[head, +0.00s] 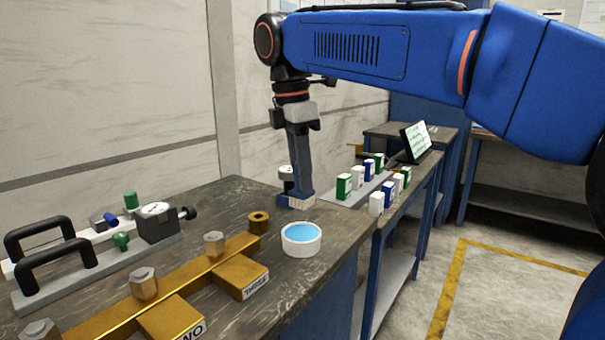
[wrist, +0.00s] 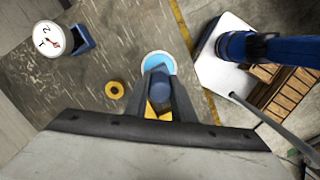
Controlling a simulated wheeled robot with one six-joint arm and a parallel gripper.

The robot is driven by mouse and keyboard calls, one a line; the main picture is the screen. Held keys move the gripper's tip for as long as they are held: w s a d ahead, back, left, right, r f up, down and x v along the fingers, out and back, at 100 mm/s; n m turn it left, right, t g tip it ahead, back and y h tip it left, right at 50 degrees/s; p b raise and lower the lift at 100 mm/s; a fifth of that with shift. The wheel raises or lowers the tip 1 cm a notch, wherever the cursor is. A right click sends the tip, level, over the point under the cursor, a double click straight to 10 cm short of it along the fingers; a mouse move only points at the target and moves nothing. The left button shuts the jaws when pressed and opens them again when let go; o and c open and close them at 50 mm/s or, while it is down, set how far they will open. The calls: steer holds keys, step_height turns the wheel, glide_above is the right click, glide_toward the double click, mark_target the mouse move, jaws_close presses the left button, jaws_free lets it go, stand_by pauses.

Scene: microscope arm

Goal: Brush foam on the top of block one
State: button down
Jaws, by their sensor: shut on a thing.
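My gripper (head: 299,190) points down over the table, shut on the brush. The brush's blue handle (wrist: 161,82) shows between the fingers in the wrist view, and its pale bristles (head: 300,202) show below them in the head view. A white round dish (head: 301,246) with light blue content stands just in front of the bristles; I cannot tell whether they touch it. In the wrist view the dish (wrist: 147,57) is partly hidden by the gripper. A gold bar carries gold blocks labelled THREE (head: 238,276) and TWO (head: 172,317). No block labelled ONE is in view.
A brass ring (head: 259,222) stands left of the dish. A dial gauge (wrist: 48,38) stands beside a blue holder (wrist: 84,38). A grey fixture with black handles (head: 55,268) lies at left. Several small boxes (head: 344,187) and a tablet (head: 415,141) stand behind.

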mark_target(302, 205)
steer(key=shift+f, duration=2.95)
steer(key=shift+f, duration=0.55)
steer(key=shift+r, duration=3.55)
steer(key=shift+s, duration=0.1)
